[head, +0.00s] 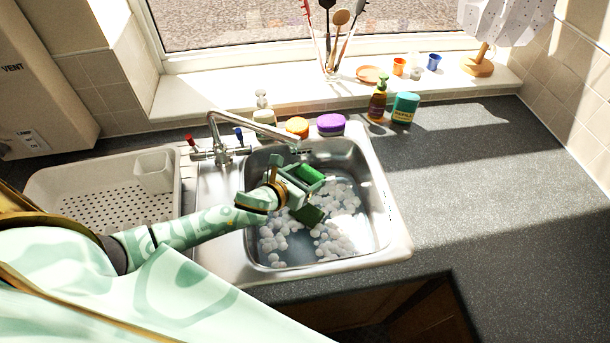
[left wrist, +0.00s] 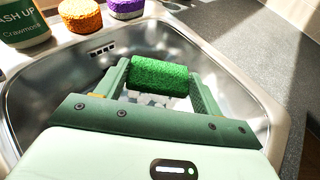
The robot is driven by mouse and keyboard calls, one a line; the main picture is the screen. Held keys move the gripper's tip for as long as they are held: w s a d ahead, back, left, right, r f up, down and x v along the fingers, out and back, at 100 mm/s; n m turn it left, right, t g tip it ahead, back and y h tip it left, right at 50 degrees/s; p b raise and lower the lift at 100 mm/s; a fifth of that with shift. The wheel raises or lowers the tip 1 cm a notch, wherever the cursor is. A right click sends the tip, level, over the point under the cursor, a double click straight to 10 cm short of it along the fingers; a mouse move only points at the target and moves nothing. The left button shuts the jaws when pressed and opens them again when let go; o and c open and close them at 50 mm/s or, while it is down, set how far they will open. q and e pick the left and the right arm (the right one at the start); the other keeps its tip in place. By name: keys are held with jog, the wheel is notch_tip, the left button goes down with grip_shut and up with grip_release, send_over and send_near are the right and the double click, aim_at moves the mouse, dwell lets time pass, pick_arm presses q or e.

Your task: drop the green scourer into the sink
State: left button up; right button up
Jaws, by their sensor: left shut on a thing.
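The green scourer (head: 312,172) is a bright green rough block. My left gripper (head: 306,177) is shut on it and holds it over the sink (head: 398,232), inside the rim as seen from the head. In the left wrist view the scourer (left wrist: 158,76) lies crosswise between the two fingers (left wrist: 158,82), with the steel basin (left wrist: 62,88) around and below. White foam balls (head: 335,240) lie in the basin. My right gripper is not in view.
The tap (head: 250,125) arches over the sink's back left, close to my gripper. An orange sponge (head: 297,126), a purple sponge (head: 331,123) and bottles stand behind. A white drainer (head: 100,205) is at left.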

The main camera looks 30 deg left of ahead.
pick_arm(q)
jog(key=o, duration=1)
jog(key=shift+w, duration=0.1)
jog(key=shift+c, duration=0.2)
jog(key=shift+o, duration=0.3)
jog(key=p+v, duration=0.1)
jog(key=v, duration=1.5)
jog(key=shift+r, duration=0.15)
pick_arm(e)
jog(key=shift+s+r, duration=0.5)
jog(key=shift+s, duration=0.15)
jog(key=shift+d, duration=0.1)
